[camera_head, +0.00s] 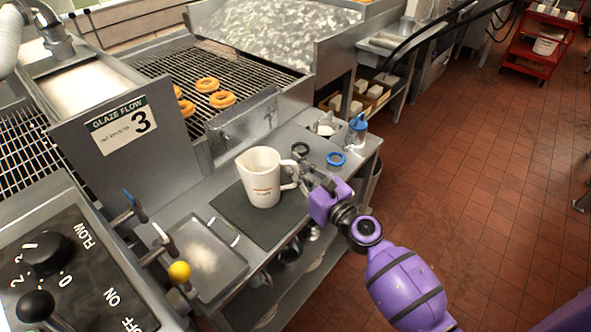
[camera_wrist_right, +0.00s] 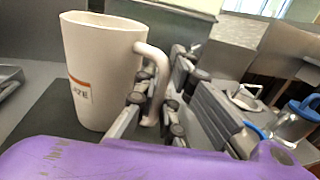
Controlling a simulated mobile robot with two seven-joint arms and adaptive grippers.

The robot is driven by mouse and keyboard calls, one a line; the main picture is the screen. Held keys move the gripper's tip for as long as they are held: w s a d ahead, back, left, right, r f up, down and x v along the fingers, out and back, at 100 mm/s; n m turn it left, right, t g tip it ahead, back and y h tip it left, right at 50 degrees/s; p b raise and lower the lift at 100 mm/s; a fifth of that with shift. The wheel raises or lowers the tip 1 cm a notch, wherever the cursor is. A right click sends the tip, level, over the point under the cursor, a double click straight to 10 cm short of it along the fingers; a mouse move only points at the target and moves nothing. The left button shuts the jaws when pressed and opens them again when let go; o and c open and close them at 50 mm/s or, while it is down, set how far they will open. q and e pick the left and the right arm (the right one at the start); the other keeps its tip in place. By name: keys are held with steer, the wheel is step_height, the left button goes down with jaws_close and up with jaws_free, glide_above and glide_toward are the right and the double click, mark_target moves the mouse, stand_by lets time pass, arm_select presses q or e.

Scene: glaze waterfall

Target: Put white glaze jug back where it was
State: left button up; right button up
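The white glaze jug (camera_head: 262,178) stands upright on a dark mat (camera_head: 238,222) on the steel counter. It has an orange line and lettering on its front, and its handle points right. My right gripper (camera_head: 296,177) is at the handle. In the right wrist view the jug (camera_wrist_right: 95,75) is at the left, and its handle (camera_wrist_right: 157,85) runs between the two fingers of my right gripper (camera_wrist_right: 160,90). The fingers are close to the handle on both sides; whether they press on it is unclear. My left gripper is not in view.
A blue ring (camera_head: 336,159), a dark ring (camera_head: 300,149) and a blue-topped bottle (camera_head: 356,131) are on the counter's right. Doughnuts (camera_head: 222,99) lie on the rack behind.

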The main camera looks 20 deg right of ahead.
steer(key=o, duration=0.3)
steer(key=shift+s, duration=0.1)
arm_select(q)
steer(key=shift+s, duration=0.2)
arm_select(e)
steer(key=shift+o, duration=0.2)
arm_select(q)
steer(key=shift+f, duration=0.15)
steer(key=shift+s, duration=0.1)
arm_select(e)
steer(key=shift+r, duration=0.1)
steer(key=shift+r, duration=0.2)
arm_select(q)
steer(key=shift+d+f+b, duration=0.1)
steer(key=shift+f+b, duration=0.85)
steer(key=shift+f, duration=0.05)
arm_select(e)
steer(key=v, duration=1.2)
